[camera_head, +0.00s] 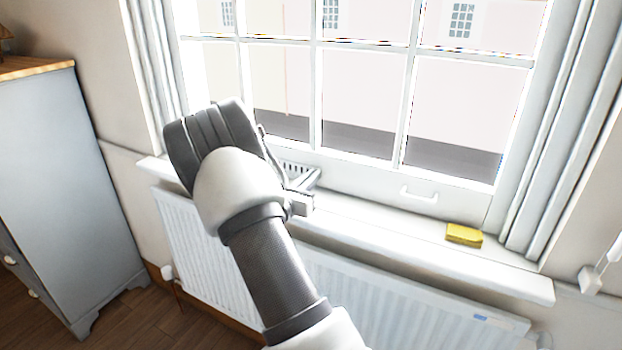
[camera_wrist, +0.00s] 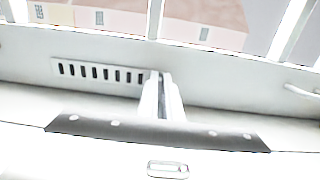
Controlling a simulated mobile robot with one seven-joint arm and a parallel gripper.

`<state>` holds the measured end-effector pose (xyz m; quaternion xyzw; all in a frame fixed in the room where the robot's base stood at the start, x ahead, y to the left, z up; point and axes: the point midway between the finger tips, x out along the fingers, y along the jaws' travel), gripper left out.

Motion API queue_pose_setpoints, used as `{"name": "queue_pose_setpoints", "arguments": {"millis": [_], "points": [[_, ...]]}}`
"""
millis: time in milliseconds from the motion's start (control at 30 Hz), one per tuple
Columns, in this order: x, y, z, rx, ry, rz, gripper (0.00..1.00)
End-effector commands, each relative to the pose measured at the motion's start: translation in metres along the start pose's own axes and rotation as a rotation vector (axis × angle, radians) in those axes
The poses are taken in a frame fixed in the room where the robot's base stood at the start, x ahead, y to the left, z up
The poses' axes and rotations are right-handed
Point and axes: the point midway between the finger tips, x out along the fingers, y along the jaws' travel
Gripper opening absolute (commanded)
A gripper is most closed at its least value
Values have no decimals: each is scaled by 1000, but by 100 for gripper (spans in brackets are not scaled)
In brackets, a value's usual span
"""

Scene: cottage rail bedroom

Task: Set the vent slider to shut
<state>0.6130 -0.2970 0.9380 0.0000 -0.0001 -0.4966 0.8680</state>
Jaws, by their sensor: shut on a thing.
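The vent (camera_wrist: 100,72) is a white plate with a row of dark, open-looking slots, set low in the window frame. In the head view, part of the vent (camera_head: 294,168) shows just past my wrist. In the wrist view my gripper (camera_wrist: 161,78) is at the right end of the slots, its two pale fingers close together and shut on the vent slider. The slider's knob is hidden between the fingertips. In the head view my gripper (camera_head: 310,182) is mostly hidden by my wrist and forearm.
A white windowsill (camera_head: 400,248) runs below the vent, over a radiator (camera_head: 380,300). A yellow sponge (camera_head: 464,235) lies on the sill to the right. A white sash handle (camera_head: 419,195) is on the window frame. A grey dresser (camera_head: 65,180) stands at left.

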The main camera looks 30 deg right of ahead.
Motion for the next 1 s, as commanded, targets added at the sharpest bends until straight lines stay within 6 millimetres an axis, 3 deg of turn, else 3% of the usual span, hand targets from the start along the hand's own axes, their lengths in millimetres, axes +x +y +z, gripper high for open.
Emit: {"name": "queue_pose_setpoints", "arguments": {"millis": [600, 867, 1000], "points": [[0, 1, 0, 0, 1, 1, 0], [-1, 32, 0, 1, -1, 3, 0], [-1, 35, 0, -1, 1, 4, 0]]}}
